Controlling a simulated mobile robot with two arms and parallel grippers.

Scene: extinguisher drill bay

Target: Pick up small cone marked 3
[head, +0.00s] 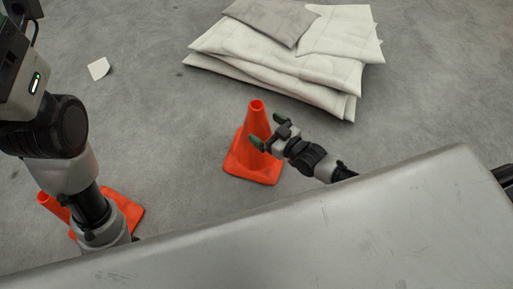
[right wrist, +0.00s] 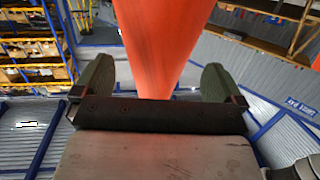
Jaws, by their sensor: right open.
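An orange cone (head: 257,123) stands upright on the grey floor in the middle of the head view. No number can be read on it. My right gripper (head: 269,131) is open at the cone's right side, its fingers close to the upper body. In the right wrist view, the cone (right wrist: 160,45) shows between the two spread fingers of that gripper (right wrist: 158,83); contact cannot be told. A second orange cone (head: 122,208) is at the lower left, partly hidden behind my left arm, with no marking visible. My left gripper does not show.
A stack of pale padded sheets (head: 285,62) with a grey one on top lies beyond the cone. A small white paper (head: 98,68) lies at the upper left. A grey flat surface (head: 290,235) fills the lower front. The floor between is clear.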

